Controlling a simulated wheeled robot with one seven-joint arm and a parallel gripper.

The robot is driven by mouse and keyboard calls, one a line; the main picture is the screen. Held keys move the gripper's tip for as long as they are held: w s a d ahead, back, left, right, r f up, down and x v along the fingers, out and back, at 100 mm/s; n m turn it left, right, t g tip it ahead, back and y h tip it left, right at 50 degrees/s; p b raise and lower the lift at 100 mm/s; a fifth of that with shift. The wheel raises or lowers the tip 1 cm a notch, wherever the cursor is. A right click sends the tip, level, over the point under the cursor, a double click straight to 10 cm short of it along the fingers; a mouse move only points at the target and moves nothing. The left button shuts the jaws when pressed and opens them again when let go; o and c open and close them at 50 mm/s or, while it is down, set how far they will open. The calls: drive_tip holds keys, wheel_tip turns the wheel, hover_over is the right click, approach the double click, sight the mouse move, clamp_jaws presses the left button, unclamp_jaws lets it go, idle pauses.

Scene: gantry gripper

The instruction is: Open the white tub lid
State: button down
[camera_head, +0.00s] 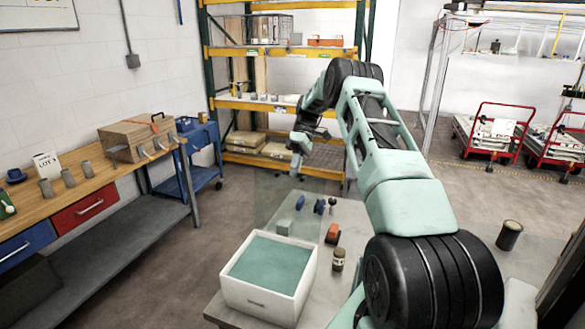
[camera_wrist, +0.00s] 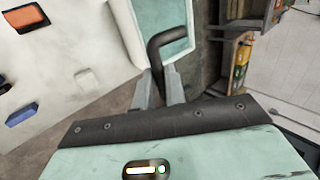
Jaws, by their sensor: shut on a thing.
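The white tub (camera_head: 257,302) stands at the near left of the grey table, with a flat teal surface inside its rim. Behind it a faint, see-through panel (camera_head: 265,195) seems to rise toward my gripper; it looks like the lid, but its edges are hard to make out. My gripper (camera_head: 297,160) is beyond the tub and above the table. In the wrist view my gripper (camera_wrist: 158,74) is shut on a bent black handle (camera_wrist: 163,40). Past the handle lies a teal area with a pale border (camera_wrist: 191,48). How the handle joins the lid is hidden.
The table holds a red-orange block (camera_head: 332,234), a small jar (camera_head: 338,260), a pale green block (camera_head: 284,227) and small blue items (camera_head: 319,206). A black can (camera_head: 509,235) stands to the right. A workbench (camera_head: 112,172) runs along the left.

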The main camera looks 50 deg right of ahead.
drive_tip(key=shift+s+d+f+y, duration=0.15)
drive_tip(key=shift+d+f+y, duration=0.15)
drive_tip(key=shift+f, duration=0.3)
drive_tip(key=c, duration=1.7)
unclamp_jaws()
drive_tip(key=shift+o, duration=1.2)
drive_tip(key=shift+d+f, duration=0.15)
drive_tip(key=shift+d, duration=0.05)
drive_tip(key=shift+a+r, duration=0.1)
drive_tip(key=shift+r, duration=0.1)
drive_tip(key=shift+w+r, duration=0.15)
drive_tip(key=shift+w, duration=0.1)
drive_tip(key=p+v, duration=0.5)
drive_tip(key=v, duration=0.2)
drive_tip(key=shift+r, duration=0.2)
